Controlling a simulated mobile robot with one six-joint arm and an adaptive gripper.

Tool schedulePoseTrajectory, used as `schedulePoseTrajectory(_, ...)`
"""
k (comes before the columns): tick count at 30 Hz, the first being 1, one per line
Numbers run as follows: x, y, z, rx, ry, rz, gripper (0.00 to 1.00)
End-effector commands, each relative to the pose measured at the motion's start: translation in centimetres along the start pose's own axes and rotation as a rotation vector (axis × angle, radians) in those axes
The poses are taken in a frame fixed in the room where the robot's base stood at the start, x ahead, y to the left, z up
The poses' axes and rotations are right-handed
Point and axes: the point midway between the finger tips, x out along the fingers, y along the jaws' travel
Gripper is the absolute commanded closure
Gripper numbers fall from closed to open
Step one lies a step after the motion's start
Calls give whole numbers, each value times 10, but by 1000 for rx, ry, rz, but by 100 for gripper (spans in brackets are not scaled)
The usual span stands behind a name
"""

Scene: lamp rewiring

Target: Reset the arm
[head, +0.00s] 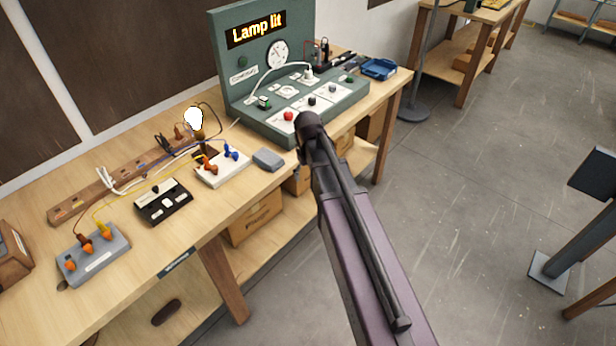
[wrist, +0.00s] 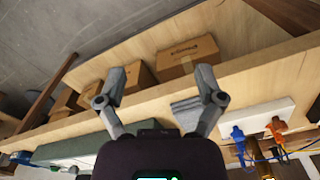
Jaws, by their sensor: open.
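My gripper (wrist: 160,82) shows in the wrist view with its two fingers spread wide and nothing between them. It is over the bench's front edge, with the lower shelf beyond the fingers. In the head view my arm reaches up from the bottom to the front of the green test panel (head: 300,132); I cannot make out the fingers there. The panel's display (head: 257,30) reads "Lamp lit". The bulb (head: 194,119) glows white on the bench.
The white board (head: 222,168) carries blue and orange plugs and also shows in the wrist view (wrist: 262,112). A black switch block (head: 163,203), a grey terminal block (head: 93,254) and a small grey box (head: 268,159) lie nearby.

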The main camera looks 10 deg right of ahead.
Motion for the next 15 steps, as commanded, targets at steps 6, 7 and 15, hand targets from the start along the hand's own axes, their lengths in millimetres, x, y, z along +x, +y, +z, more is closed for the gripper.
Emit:
schedulePoseTrajectory(6, 1, -1, 3, 5, 0, 0, 13)
schedulePoseTrajectory(7, 1, -1, 2, 5, 0, 0, 13)
schedulePoseTrajectory(15, 1, -2, 7, 9, 0, 0, 13)
